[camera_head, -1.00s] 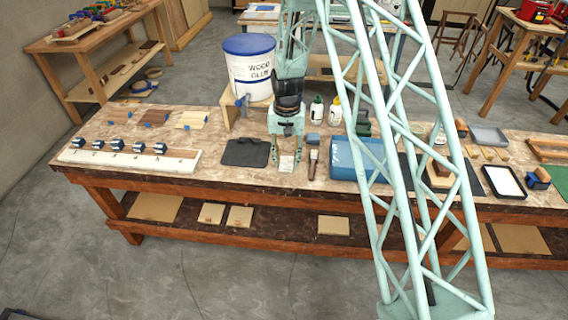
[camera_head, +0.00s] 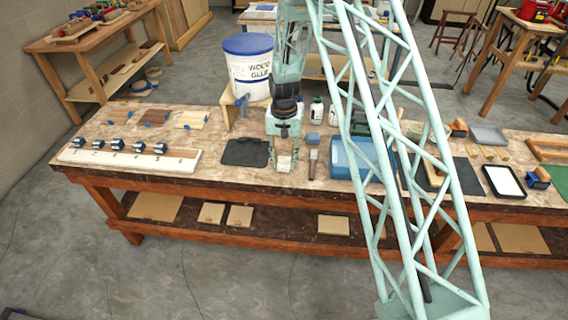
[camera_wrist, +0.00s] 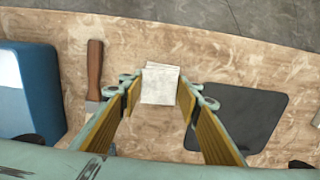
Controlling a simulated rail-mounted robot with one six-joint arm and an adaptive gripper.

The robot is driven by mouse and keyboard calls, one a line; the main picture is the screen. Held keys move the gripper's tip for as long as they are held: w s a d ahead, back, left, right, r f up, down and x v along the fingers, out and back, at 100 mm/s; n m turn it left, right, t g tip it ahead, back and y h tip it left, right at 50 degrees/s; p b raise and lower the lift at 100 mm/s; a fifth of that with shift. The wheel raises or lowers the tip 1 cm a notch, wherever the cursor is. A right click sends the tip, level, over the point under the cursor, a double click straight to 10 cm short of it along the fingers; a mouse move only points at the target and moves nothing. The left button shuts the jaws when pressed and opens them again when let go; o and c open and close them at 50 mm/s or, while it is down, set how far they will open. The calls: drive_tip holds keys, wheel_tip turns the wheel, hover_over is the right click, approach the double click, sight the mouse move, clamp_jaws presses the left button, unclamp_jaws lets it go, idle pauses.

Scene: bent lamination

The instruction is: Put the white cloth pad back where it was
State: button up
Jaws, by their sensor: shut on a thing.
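The white cloth pad (camera_head: 284,162) is between the fingertips of my gripper (camera_head: 284,158), low over the front middle of the bench. In the wrist view the pad (camera_wrist: 160,84) is a small creased white square between the yellow-lined fingers of my gripper (camera_wrist: 158,95). My gripper is shut on it. I cannot tell whether the pad still touches the bench top.
A dark mat (camera_head: 245,152) lies left of my gripper. A brush with a brown handle (camera_wrist: 95,70) and a blue curved form (camera_head: 350,158) are close on the right in the head view. A glue bucket (camera_head: 250,68) stands behind.

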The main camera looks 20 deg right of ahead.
sight(284, 161)
drive_tip(key=shift+f, duration=0.6)
drive_tip(key=shift+f, duration=0.15)
drive_tip(key=o, duration=0.8)
drive_tip(key=shift+r, duration=0.25)
drive_tip(key=shift+r, duration=5.9)
drive_tip(key=shift+r, duration=0.15)
